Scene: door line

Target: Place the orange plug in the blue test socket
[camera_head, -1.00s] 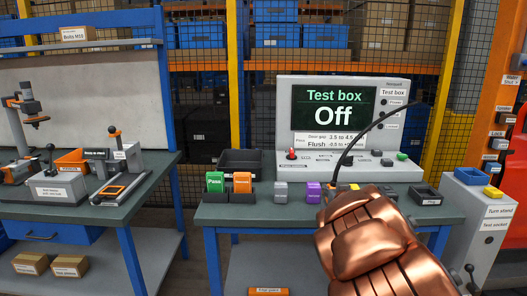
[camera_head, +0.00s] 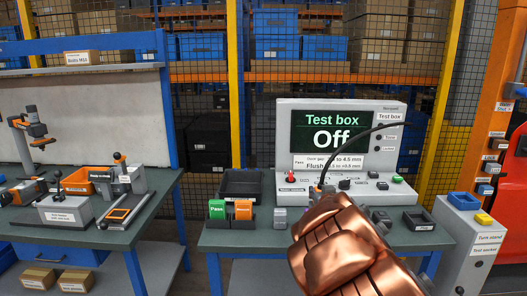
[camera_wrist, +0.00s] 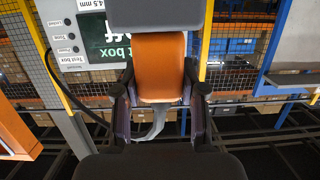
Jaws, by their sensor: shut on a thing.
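In the wrist view an orange block-shaped piece, which looks like the orange plug (camera_wrist: 162,70), sits between the two dark fingers of my gripper (camera_wrist: 161,92). The gripper is shut on it. In the head view my copper-coloured arm hides the fingertips and the plug. A black cable arcs from near the gripper up to the right across the test box (camera_head: 345,140). A blue open-topped piece (camera_head: 464,201), possibly the blue test socket, sits on the grey stand (camera_head: 480,243) labelled "Turn stand" and "Test socket". It is to the right of my arm, apart from it.
The test box screen reads "Off". Green and orange pieces (camera_head: 243,209) stand in a dark holder on the bench (camera_head: 225,238). A grey block (camera_head: 280,217) and black trays (camera_head: 419,220) are nearby. A yellow piece (camera_head: 485,219) is beside the blue one.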

